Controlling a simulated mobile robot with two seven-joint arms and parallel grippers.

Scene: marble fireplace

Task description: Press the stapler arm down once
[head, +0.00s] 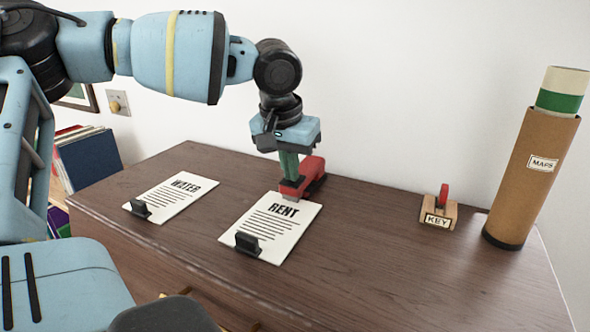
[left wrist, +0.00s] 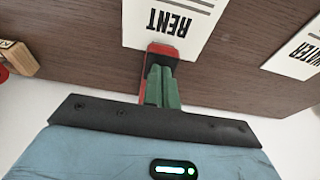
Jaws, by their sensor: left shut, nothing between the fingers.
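A red stapler (head: 313,174) lies on the brown wooden top, its front end at the upper edge of the RENT paper (head: 268,229). My left gripper (head: 289,177) is above the stapler's front, pointing down, with its green fingers shut and empty. The fingertips appear to be at the stapler's arm; I cannot tell whether they touch or how far the arm is down. In the left wrist view the green fingers (left wrist: 161,88) cover much of the stapler (left wrist: 162,52). My right gripper is not in view.
A WATER paper (head: 171,199) lies to the left, and each paper has a black clip. A KEY block (head: 440,215) with a red piece and a tall MAPS tube (head: 530,170) stand to the right. The wall is close behind. The top's front right is clear.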

